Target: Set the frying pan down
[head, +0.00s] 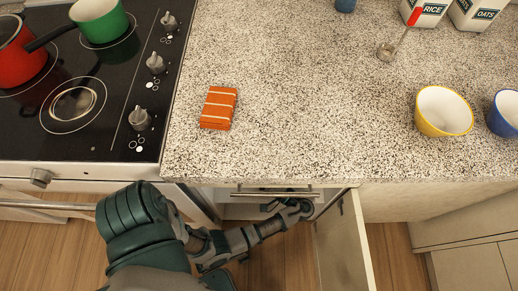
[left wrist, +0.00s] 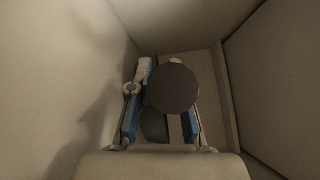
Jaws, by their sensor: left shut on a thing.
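My left arm reaches under the counter edge into an open cabinet (head: 342,245) in the head view. My left gripper (left wrist: 160,75) shows in the left wrist view, with a blue-sided finger on each side. A dark, round, flat thing (left wrist: 173,88), which I take to be the frying pan, is between the fingers, and the gripper is shut on it. Only this round dark face shows clearly; the rest of the pan is hidden or in shadow. I cannot tell whether it touches the cabinet floor. My right gripper is not in view.
Pale cabinet walls (left wrist: 70,80) stand close on both sides. The speckled counter (head: 300,100) is above, with an orange block (head: 218,108), a yellow bowl (head: 443,111) and a blue bowl (head: 505,113). A stove (head: 90,130) with a green pot (head: 100,20) and a red pot (head: 20,55) is at left.

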